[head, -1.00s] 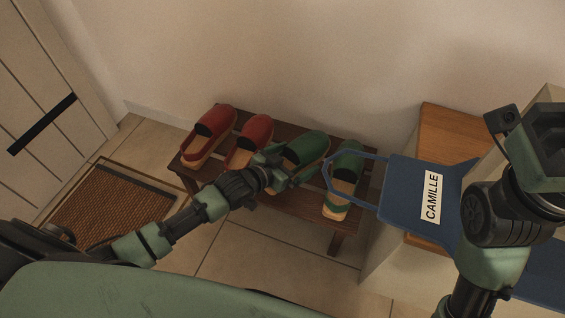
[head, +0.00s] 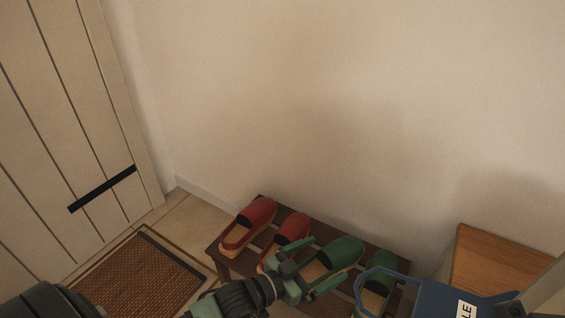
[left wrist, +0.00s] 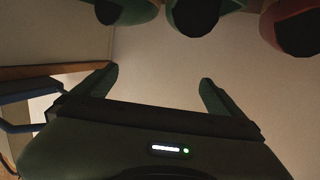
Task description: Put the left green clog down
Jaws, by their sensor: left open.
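The left green clog (head: 341,252) stands on the dark slatted wooden rack, between a red clog and the right green clog (head: 380,268). My left gripper (head: 314,266) is open at the near left side of the left green clog, with its fingers close to it. I cannot tell whether they touch it. In the left wrist view the gripper's two fingers (left wrist: 155,90) are spread with only pale wall between them. The left green clog (left wrist: 194,18) shows there at the top edge, cut off. My right gripper is out of view.
Two red clogs (head: 255,218) stand on the left of the rack (head: 229,249). A blue item with a name label (head: 465,309) and a wooden-topped unit (head: 500,258) are at right. A brown doormat (head: 140,275) lies by the door. Wall rises behind the rack.

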